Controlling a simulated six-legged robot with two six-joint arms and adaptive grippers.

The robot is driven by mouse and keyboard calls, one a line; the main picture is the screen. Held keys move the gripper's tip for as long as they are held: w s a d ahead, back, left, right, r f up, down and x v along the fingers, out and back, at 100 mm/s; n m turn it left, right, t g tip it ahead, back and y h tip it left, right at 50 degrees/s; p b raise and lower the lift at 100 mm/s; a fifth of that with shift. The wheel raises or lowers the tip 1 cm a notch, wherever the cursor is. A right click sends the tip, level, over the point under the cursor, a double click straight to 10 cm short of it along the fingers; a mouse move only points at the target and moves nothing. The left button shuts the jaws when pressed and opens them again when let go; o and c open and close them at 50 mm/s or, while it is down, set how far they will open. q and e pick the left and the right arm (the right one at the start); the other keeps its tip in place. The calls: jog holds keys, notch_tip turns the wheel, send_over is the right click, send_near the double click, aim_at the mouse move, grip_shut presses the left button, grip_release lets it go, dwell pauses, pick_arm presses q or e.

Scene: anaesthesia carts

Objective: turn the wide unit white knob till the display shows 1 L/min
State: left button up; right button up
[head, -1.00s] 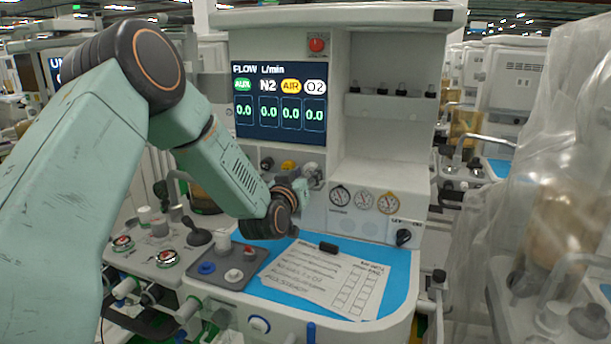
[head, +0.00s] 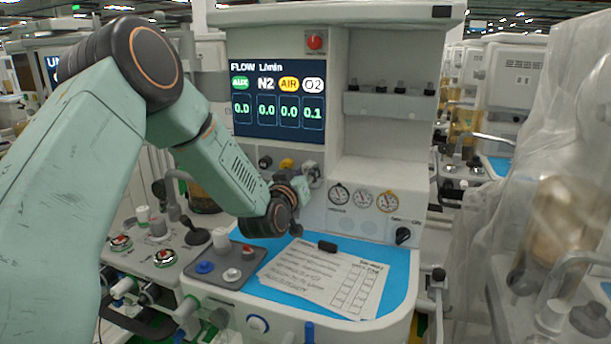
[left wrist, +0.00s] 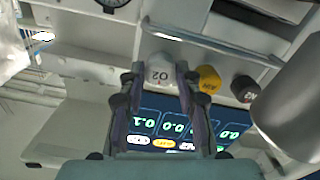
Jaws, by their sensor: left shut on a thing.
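The wide unit's white knob (head: 310,170), below the display, is partly hidden by my gripper in the head view. In the left wrist view the white knob (left wrist: 160,72), marked O2, sits between the two fingers. My left gripper (head: 304,182) is shut on it; its fingers also show in the left wrist view (left wrist: 161,88). The display (head: 279,98) reads 0.0 for AUX, N2 and AIR, and 0.1 under the white O2 label. My right gripper is in neither view.
A yellow knob (left wrist: 208,78) and a black knob (left wrist: 244,88) stand in a row beside the white one. Several gauges (head: 363,198) are to the right. Below is a blue worktop (head: 398,262) with a paper sheet (head: 325,277) and a black marker-like object (head: 327,246).

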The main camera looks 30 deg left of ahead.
pick_arm(q)
jog(key=shift+n+b, duration=1.55)
jog(key=shift+n, duration=2.35)
jog(key=o, duration=0.9)
jog(key=shift+s, duration=0.1)
jog(key=v, duration=1.2)
jog(key=shift+r, duration=0.15)
